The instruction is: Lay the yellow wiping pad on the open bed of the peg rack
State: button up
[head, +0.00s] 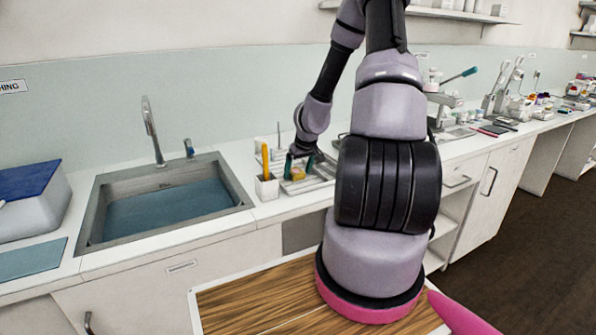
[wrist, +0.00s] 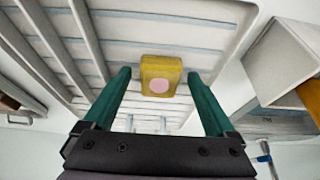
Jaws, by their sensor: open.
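The yellow wiping pad (wrist: 150,68), a small block with a pink round spot on top, shows over the pale bars of the peg rack (wrist: 215,18) in the wrist view. In the head view a bit of the pad (head: 297,174) shows below my gripper (head: 301,163), at the rack (head: 322,172) right of the sink. In the wrist view my gripper (wrist: 158,74) is open, with one green finger on each side of the pad. A gap shows at the right finger; contact at the left finger is hard to tell. My arm hides part of the rack.
A white holder (head: 267,188) with an orange-yellow handle (head: 265,158) stands just left of the rack. The sink (head: 165,205) with its tap (head: 152,130) is further left. A grey bin with a blue lid (head: 25,180) is at the far left. Equipment crowds the counter at right.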

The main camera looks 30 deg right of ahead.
jog(key=s+a+r+t+y, duration=0.1)
jog(key=s+a+r, duration=0.2)
jog(key=r, duration=0.6)
jog(key=s+a+r+m, duration=0.1)
jog(key=s+a+r, duration=0.2)
jog(key=r, duration=0.6)
jog(key=s+a+r+t+y, duration=0.1)
jog(key=s+a+r, duration=0.25)
jog(key=r, duration=0.65)
jog(key=s+a+r+m, duration=0.1)
jog(key=s+a+r, duration=0.2)
jog(key=s+r, duration=0.2)
jog(key=s+a+r+m, duration=0.2)
jog(key=s+r, duration=0.3)
jog(key=s, duration=0.6)
jog(key=shift+s+a+r+m+t, duration=0.2)
jog(key=shift+s+a+m+t, duration=0.1)
jog(key=shift+a+t, duration=0.15)
jog(key=shift+w+a, duration=0.1)
jog(key=shift+a, duration=0.05)
